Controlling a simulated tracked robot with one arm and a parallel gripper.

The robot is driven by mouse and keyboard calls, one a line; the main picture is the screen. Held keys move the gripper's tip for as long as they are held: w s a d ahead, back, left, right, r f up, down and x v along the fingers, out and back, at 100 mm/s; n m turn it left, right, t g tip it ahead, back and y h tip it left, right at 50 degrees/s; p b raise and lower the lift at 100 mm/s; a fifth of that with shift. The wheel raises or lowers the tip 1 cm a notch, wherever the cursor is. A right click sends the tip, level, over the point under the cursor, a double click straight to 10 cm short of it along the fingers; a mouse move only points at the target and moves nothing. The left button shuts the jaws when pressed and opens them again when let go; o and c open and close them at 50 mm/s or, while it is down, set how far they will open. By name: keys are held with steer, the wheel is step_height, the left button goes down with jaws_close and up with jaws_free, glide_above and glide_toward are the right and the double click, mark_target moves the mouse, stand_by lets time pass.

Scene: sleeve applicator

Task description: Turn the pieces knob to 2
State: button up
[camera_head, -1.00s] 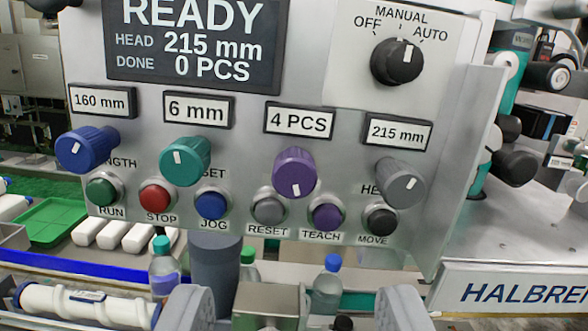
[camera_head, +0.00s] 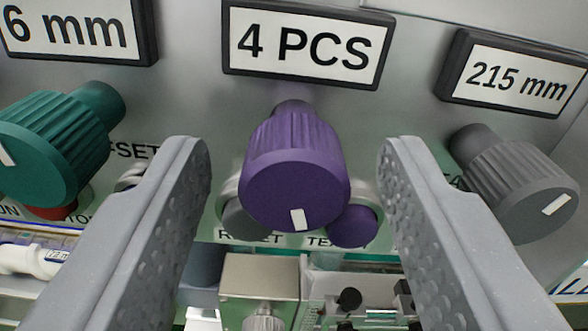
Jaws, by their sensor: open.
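The purple pieces knob (camera_head: 292,170) is in the middle of the view, its white mark pointing down and slightly right. The display above it (camera_head: 306,46) reads 4 PCS. My gripper (camera_head: 294,150) is open, with one grey finger on each side of the knob. There is a visible gap between each finger and the knob. The knob hides part of the RESET and TEACH buttons below it.
A teal knob (camera_head: 55,145) stands left of my left finger, under a 6 mm display (camera_head: 70,30). A grey knob (camera_head: 515,185) stands right of my right finger, under a 215 mm display (camera_head: 518,75). A purple button (camera_head: 353,226) sits low beside the pieces knob.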

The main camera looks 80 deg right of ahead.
steer(key=shift+c, duration=0.3)
steer(key=c, duration=0.9)
steer(key=shift+a, duration=0.25)
steer(key=shift+c, duration=0.2)
steer(key=shift+d, duration=0.2)
